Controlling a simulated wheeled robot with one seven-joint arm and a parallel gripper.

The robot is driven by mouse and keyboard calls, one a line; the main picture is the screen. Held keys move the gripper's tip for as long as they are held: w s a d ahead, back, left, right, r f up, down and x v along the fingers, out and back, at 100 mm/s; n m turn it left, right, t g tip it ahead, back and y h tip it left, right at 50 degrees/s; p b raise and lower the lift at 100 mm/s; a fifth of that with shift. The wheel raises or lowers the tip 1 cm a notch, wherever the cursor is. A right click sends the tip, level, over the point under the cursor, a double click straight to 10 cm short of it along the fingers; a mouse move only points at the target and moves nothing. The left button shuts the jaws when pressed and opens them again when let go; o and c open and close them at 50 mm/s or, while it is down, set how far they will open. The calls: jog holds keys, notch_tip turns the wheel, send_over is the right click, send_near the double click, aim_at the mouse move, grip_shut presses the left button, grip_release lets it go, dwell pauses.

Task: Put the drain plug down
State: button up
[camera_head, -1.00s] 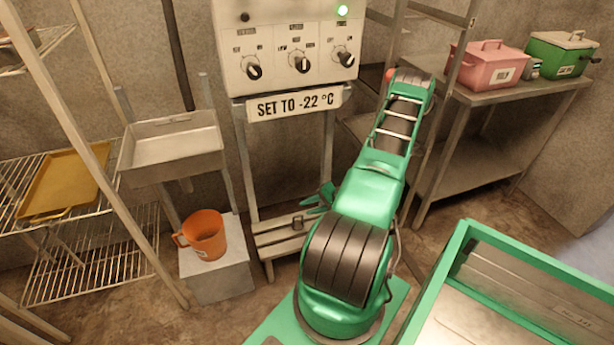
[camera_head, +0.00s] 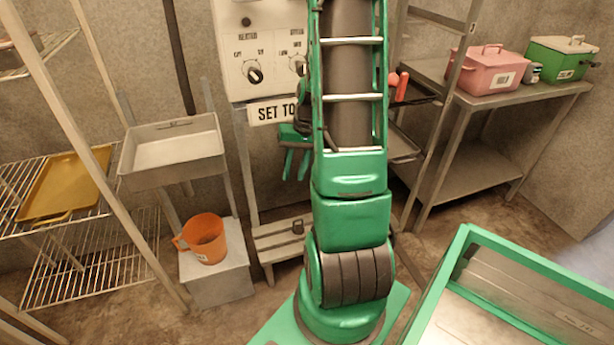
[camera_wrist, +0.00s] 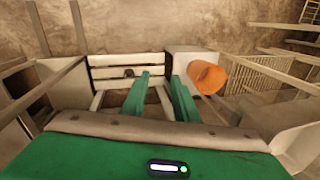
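A small dark piece, which looks like the drain plug (camera_head: 297,227), sits on the pale slatted bench (camera_head: 268,241) below the control panel. It also shows in the wrist view (camera_wrist: 129,72), on the slats just left of my fingertips in that picture. My gripper (camera_head: 296,178) hangs above the bench with its fingers pointing down, clear of the plug. In the wrist view my two green fingers (camera_wrist: 161,76) are apart with nothing between them. The arm covers part of the panel in the head view.
An orange mug (camera_head: 204,238) stands on a pale block (camera_head: 215,279) left of the bench. A metal basin (camera_head: 172,152) is above it. A wire rack with a yellow tray (camera_head: 68,186) is at left. A green-framed bin (camera_head: 452,262) is at front right.

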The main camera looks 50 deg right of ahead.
jog(key=s+a+r+n+g+h, duration=0.1)
jog(key=s+a+r, duration=1.2)
jog(key=s+r, duration=0.3)
jog(key=shift+s+a+h, duration=0.4)
jog(key=shift+r, duration=0.1)
jog(key=shift+w+f+g, duration=0.25)
jog(key=shift+w+g, duration=0.05)
jog(key=shift+w, duration=0.3)
